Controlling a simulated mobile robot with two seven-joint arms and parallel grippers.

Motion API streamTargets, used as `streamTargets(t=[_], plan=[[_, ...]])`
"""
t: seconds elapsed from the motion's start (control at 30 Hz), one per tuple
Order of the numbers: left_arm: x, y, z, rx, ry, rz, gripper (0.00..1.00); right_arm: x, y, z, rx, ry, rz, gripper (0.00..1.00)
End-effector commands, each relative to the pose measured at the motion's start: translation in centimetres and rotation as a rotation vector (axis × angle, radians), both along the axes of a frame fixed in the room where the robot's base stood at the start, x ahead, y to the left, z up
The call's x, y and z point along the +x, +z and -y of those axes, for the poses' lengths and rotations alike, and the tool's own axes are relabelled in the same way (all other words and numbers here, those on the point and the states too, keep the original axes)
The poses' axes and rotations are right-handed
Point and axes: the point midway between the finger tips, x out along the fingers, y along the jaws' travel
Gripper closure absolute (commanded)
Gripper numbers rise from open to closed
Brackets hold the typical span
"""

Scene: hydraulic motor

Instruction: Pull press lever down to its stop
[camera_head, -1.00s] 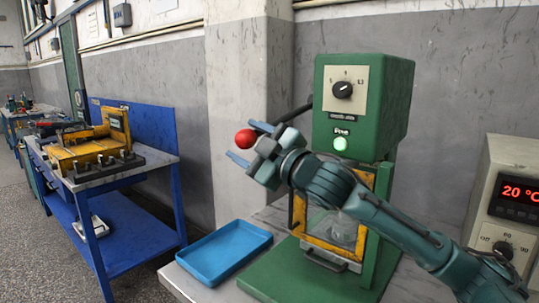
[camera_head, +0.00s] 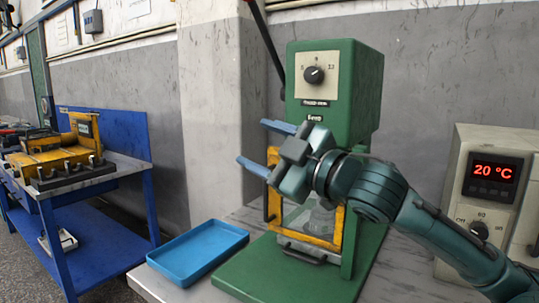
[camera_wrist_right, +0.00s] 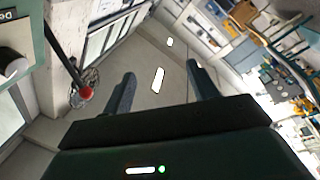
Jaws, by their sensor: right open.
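The press (camera_head: 335,75) is a green machine with a dial and a yellow-framed guard window. Its dark lever (camera_head: 266,42) rises steeply from the left side of the head, and its upper end is cut off by the head view's top edge. In the right wrist view the lever (camera_wrist_right: 66,62) ends in a red knob (camera_wrist_right: 86,93), left of and outside my fingers. My right gripper (camera_head: 253,142) is open and empty in front of the press, below the lever. Its two fingers also show apart in the right wrist view (camera_wrist_right: 160,78). My left gripper is not in view.
A blue tray (camera_head: 202,252) lies on the bench left of the press base (camera_head: 290,278). A beige unit (camera_head: 495,150) reading 20 °C stands at the right. A blue workbench (camera_head: 148,190) with a yellow fixture stands farther left. The press head is close above my right gripper.

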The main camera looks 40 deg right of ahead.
Motion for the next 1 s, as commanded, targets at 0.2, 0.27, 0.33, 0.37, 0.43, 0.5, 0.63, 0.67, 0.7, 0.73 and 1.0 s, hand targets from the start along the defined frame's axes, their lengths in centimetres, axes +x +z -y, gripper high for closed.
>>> streamTargets(t=[0.2, 0.27, 0.33, 0.37, 0.43, 0.5, 0.63, 0.67, 0.7, 0.73, 1.0], plan=[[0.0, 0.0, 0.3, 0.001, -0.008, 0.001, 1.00, -1.1, -0.2, 0.2, -0.002, -0.002, -0.001, 0.41], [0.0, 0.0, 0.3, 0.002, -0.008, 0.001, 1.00, -1.2, -0.3, 0.3, -0.003, -0.002, -0.001, 0.41], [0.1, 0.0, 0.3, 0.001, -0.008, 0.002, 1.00, -1.2, -0.2, 0.3, -0.004, -0.002, -0.001, 0.41], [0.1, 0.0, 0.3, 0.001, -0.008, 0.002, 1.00, -1.2, -0.2, 0.3, -0.004, -0.002, -0.001, 0.41], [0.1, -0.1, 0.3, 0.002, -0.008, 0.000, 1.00, -1.2, -0.2, 0.3, -0.004, -0.002, -0.001, 0.41], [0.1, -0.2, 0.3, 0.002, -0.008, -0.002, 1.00, -1.2, -0.2, 0.3, -0.004, -0.002, -0.001, 0.41], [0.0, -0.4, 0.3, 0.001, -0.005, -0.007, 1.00, -1.2, -0.2, 0.3, -0.004, -0.002, -0.001, 0.41], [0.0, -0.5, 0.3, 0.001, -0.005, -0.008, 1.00, -1.2, -0.2, 0.3, -0.004, -0.002, -0.001, 0.41], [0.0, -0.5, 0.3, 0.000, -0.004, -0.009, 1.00, -1.2, -0.2, 0.3, -0.004, -0.002, -0.001, 0.41], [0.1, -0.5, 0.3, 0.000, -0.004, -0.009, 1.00, -1.2, -0.2, 0.3, -0.004, -0.002, -0.001, 0.41], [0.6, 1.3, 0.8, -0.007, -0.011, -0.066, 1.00, -1.2, 4.1, 0.3, -0.005, -0.002, 0.001, 0.41]])
